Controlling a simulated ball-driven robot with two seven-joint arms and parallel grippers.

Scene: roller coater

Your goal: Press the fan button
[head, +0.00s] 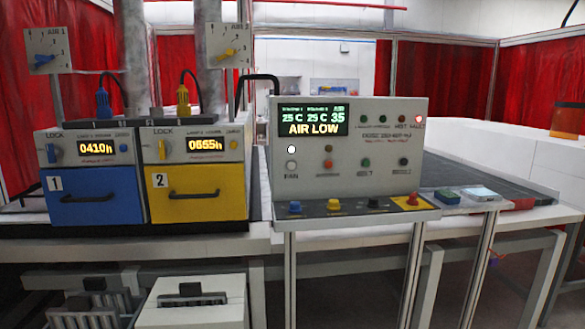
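The grey control panel (350,150) stands on a table right of centre in the head view. The label FAN is at its left side. Just above that label is a small round button (291,164), and above it a white round lamp or button (291,149); I cannot tell for sure which of the two is the fan button. The panel's display (313,117) reads 25 C, 25 C, 35 and AIR LOW. Neither of my grippers is in view, and nothing covers the panel face.
A ledge (352,214) below the panel carries a blue knob (295,207), other buttons and a red button on yellow (411,200). A blue unit (95,195) and a yellow unit (208,190) stand left. A black handle (262,78) rises at the panel's left.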

